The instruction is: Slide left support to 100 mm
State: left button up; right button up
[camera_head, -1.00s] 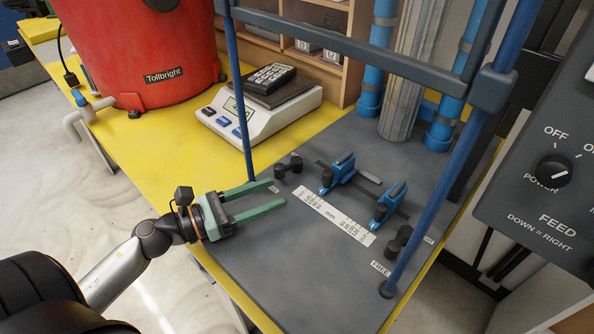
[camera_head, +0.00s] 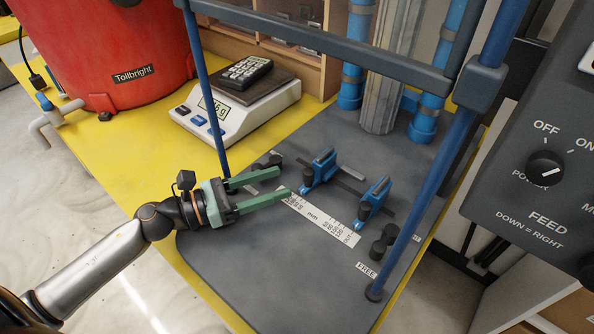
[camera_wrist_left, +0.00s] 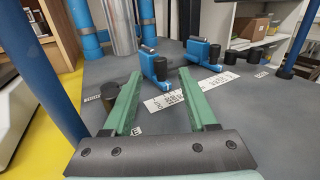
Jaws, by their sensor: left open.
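The left support (camera_head: 318,170) is a blue block with a dark knob, standing on the slotted rail behind the white mm scale (camera_head: 322,220). The right support (camera_head: 374,198) looks the same and stands farther right on the rail. My left gripper (camera_head: 285,182) is open and empty, its green fingers pointing at the left support from the left, apart from it. In the left wrist view the left support (camera_wrist_left: 153,65) shows beyond the fingertips, between the fingers, with the right support (camera_wrist_left: 203,54) behind to its right. The scale's figures are too small to read surely. My right gripper is out of view.
Blue frame posts (camera_head: 205,85) rise beside the grey plate (camera_head: 240,275). A scale (camera_head: 235,110) and red tub (camera_head: 120,50) stand behind.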

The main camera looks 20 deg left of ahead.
aim_at(320, 172)
pick_arm(q)
jog(key=shift+p+x, duration=0.7)
jog(key=shift+x, duration=2)
jog(key=shift+c, duration=0.2)
grip_shut()
